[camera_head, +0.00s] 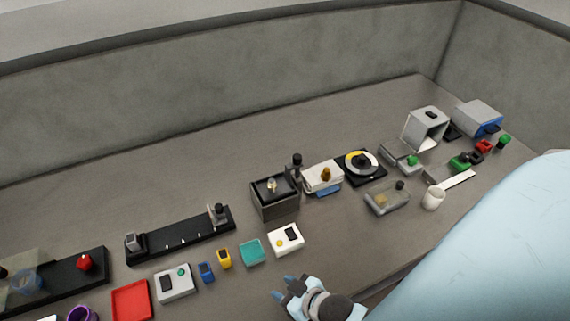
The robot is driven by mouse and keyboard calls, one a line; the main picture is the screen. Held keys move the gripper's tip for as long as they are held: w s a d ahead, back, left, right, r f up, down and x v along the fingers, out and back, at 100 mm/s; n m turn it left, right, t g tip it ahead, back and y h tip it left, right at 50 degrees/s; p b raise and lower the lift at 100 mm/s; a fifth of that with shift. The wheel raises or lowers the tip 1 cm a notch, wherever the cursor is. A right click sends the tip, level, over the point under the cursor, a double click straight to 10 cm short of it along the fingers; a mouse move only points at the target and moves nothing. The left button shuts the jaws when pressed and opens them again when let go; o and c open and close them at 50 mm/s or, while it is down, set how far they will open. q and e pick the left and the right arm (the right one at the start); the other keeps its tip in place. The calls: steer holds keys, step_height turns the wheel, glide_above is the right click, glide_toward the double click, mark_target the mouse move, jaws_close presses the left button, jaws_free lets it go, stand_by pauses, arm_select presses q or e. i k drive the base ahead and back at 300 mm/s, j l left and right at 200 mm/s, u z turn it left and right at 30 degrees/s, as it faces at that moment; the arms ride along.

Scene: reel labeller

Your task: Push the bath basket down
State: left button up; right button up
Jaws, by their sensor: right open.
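A dark grey open-topped box (275,204) stands near the middle of the bench, with a small pale knob (272,185) showing at its top. It looks like the bath with its basket, but I cannot tell how deep the basket sits. A black post (296,165) stands at its back right corner. My right gripper (284,287) is open and empty at the lower middle, with blue fingertips. It is nearer the front edge than the box and clear of it. My left gripper is not in view.
A white device (286,239) and a teal pad (252,252) lie between my right gripper and the box. A black rail (180,236) lies left of the box. A white unit (323,176) and a round dial (361,166) stand to its right.

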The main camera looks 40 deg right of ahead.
mark_target(285, 188)
steer(key=z, duration=1.25)
steer(key=k+l+u, duration=0.1)
steer(key=u, duration=0.3)
steer(key=k+l+u, duration=0.15)
steer(key=u, duration=0.25)
steer(key=k+u, duration=0.1)
steer(key=u, duration=0.3)
